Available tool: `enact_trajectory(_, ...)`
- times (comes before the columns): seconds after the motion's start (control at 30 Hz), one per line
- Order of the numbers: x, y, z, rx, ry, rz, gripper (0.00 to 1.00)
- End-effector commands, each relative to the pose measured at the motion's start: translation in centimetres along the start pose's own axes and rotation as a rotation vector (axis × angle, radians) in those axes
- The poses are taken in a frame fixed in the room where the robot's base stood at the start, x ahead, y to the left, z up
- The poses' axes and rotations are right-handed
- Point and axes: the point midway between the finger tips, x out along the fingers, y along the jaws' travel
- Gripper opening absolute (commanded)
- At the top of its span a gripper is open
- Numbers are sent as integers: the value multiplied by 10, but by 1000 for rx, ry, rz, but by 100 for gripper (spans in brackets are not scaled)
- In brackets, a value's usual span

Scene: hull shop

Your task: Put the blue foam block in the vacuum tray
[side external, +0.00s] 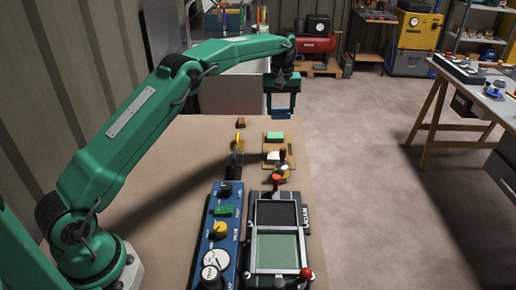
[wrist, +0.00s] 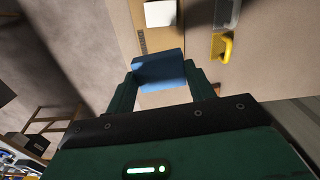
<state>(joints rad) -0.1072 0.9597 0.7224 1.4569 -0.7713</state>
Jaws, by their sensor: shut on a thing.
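My gripper (side external: 281,108) is shut on the blue foam block (side external: 281,114) and holds it in the air at the far end of the bench. In the wrist view the blue block (wrist: 158,70) sits between the two green fingers of my gripper (wrist: 160,85). The vacuum tray (side external: 250,238) lies on the near part of the bench, well in front of the gripper. It is a dark frame with a black panel at the back and a pale green panel in front. A red-knobbed handle stands at each end. No block shows on it.
A blue valve panel (side external: 222,240) lies just left of the tray. A wooden board between gripper and tray bears a green block (side external: 275,136) and a white block (side external: 273,156). Left of it are a yellow-handled tool (side external: 238,138) and a small brown block (side external: 240,122).

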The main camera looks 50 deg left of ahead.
Motion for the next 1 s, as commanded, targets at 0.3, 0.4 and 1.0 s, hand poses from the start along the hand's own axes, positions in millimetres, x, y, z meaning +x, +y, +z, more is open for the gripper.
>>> enact_trajectory(0.3,-2,9,26,11,-2,-2,33)
enact_trajectory(0.4,-4,12,37,16,-2,-2,33)
enact_trajectory(1.0,-11,17,155,52,-2,-2,33)
